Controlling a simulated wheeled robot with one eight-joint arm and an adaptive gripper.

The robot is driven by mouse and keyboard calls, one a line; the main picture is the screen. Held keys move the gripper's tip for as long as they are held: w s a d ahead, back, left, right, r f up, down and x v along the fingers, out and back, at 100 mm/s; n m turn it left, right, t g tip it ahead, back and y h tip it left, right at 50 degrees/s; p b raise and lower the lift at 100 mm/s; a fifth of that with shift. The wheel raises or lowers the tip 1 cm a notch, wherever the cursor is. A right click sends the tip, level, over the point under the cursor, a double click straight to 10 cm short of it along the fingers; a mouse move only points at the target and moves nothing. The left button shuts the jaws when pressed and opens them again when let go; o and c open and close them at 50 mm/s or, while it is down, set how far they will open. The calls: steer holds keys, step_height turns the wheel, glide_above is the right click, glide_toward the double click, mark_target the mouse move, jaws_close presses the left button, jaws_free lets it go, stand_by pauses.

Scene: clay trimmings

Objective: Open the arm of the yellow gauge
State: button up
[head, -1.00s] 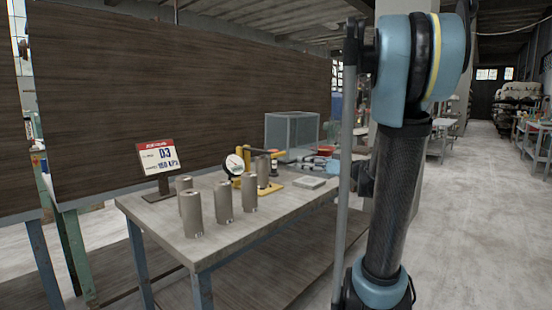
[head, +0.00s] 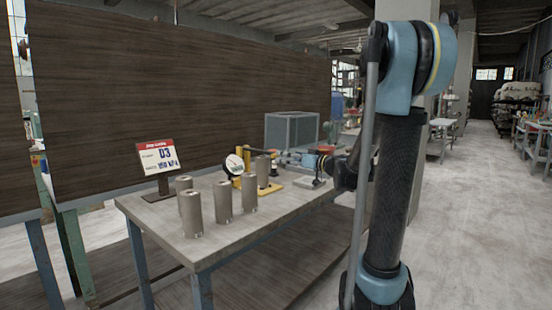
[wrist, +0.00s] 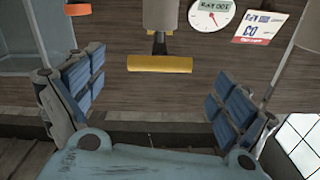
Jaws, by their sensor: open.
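The yellow gauge (head: 274,188) stands on the bench in the head view, with a yellow base, an upright post and a round white dial (head: 234,164). A grey-brown cylinder (head: 262,170) stands over its base. In the wrist view the dial (wrist: 212,14) is at the top, and a yellow bar (wrist: 160,63) on a dark stem, seemingly part of the gauge, lies ahead between my fingers. My gripper (wrist: 160,95) is open and empty, its blue-padded fingers spread wide, apart from the bar. In the head view my gripper is small and partly hidden, right of the gauge.
Several grey-brown cylinders (head: 223,200) stand at the front of the bench (head: 215,252), left of the gauge. A sign (head: 158,156) stands behind them. A grey glass-sided box (head: 291,130) is behind the gauge. A dark board (head: 180,90) rises behind the bench.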

steer(key=x, duration=0.6)
steer(key=shift+w+a, duration=0.25)
steer(key=shift+a, duration=0.1)
steer(key=c, duration=1.4)
